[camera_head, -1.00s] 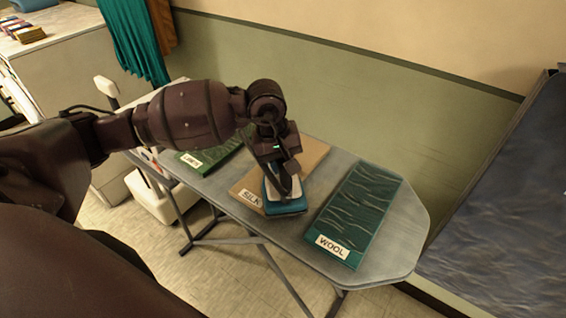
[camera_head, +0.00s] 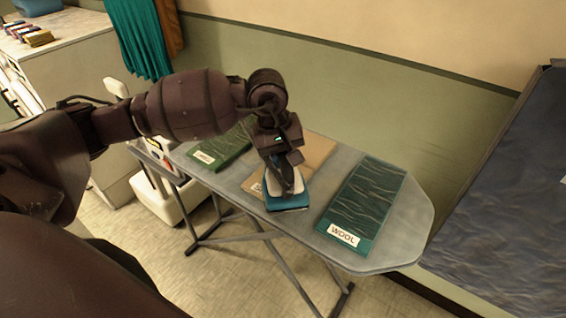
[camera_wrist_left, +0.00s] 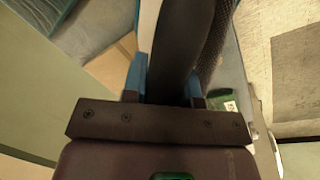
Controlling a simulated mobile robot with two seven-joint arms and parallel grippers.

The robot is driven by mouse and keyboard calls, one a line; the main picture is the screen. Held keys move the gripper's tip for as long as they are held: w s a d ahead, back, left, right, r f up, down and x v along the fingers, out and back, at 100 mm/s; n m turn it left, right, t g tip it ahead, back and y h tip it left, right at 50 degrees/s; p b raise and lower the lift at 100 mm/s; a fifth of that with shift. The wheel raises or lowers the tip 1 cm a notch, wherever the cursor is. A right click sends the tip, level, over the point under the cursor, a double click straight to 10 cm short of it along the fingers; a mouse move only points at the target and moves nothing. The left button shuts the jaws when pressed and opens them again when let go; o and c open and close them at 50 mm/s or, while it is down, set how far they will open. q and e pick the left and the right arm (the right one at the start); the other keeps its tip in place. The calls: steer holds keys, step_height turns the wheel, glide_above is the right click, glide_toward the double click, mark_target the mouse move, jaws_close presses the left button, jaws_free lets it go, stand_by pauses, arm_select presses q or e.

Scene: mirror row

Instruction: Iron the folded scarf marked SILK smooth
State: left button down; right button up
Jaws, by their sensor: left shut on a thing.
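The folded tan scarf (camera_head: 318,151) lies flat on the grey ironing board (camera_head: 405,235), between two green cloths. Its visible far part looks smooth. Its label (camera_head: 257,187), which read SILK a moment ago, is mostly covered. A teal and white iron (camera_head: 289,198) rests over the scarf's near end. My left gripper (camera_head: 282,168) is above the iron, shut on its handle. In the left wrist view its blue fingers (camera_wrist_left: 166,88) sit on both sides of the dark handle (camera_wrist_left: 178,40). My right gripper is out of view.
A wrinkled green cloth marked WOOL (camera_head: 366,205) lies to the right. Another green labelled cloth (camera_head: 225,147) lies to the left, partly behind my arm. A white cabinet (camera_head: 75,75) stands at left. A dark blue rippled surface (camera_head: 500,190) is at right.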

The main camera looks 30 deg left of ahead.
arm_select(q)
step_height(320, 180, up, 2)
steer(key=shift+r, duration=0.1)
steer(key=shift+r+p, duration=0.55)
steer(key=shift+r, duration=0.9)
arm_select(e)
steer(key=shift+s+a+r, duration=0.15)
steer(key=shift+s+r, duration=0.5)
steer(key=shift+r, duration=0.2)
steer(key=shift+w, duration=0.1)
